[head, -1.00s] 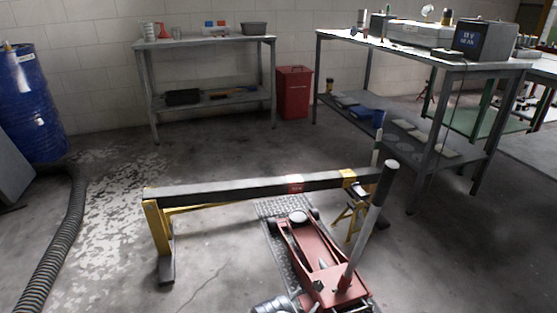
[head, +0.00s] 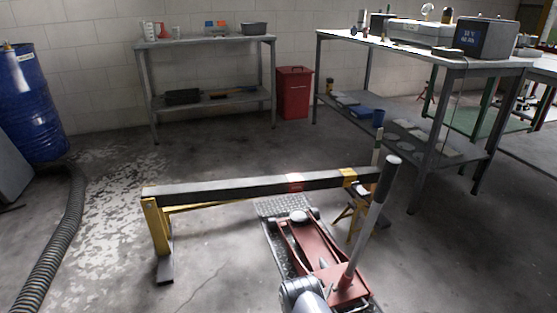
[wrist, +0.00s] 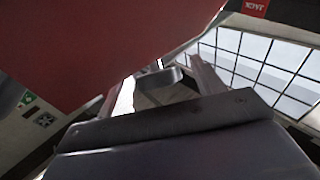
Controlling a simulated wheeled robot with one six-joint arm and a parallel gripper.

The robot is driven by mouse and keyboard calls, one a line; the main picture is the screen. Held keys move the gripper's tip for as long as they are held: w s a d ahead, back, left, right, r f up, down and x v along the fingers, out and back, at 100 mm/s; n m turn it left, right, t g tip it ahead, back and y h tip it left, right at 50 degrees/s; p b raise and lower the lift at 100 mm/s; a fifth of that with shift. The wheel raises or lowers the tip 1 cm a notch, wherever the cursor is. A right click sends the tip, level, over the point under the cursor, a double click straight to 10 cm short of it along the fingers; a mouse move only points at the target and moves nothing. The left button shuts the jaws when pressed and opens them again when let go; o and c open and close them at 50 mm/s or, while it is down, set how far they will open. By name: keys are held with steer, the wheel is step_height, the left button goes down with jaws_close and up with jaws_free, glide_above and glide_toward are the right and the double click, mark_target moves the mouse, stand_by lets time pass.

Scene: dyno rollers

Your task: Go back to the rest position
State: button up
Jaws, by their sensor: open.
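My gripper (wrist: 163,85) shows in the wrist view, with its dark body across the bottom and two pale fingers spread apart. Nothing is visible between the fingers. A large plain red surface fills the upper left of that view, close to the camera; I cannot tell what it belongs to. In the head view a grey-white part of my arm (head: 304,294) shows at the bottom edge, in front of the red floor jack (head: 318,250). The gripper itself cannot be made out there.
A dark beam on yellow legs (head: 235,189) stands across the floor, just behind the jack. The jack's handle (head: 377,205) sticks up at right. Workbenches (head: 205,42), a red bin (head: 293,92), a blue drum (head: 30,110) and a black hose (head: 60,235) stand around.

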steer(key=shift+n+t+y, duration=0.55)
steer(key=shift+n+y, duration=1.05)
steer(key=shift+n, duration=0.1)
steer(key=shift+n+t+y, duration=0.55)
steer(key=shift+n+y, duration=1.05)
steer(key=shift+n, duration=0.1)
steer(key=shift+n+g+y, duration=0.4)
steer(key=shift+n+y, duration=2.6)
steer(key=shift+y, duration=0.2)
steer(key=shift+n+y, duration=0.3)
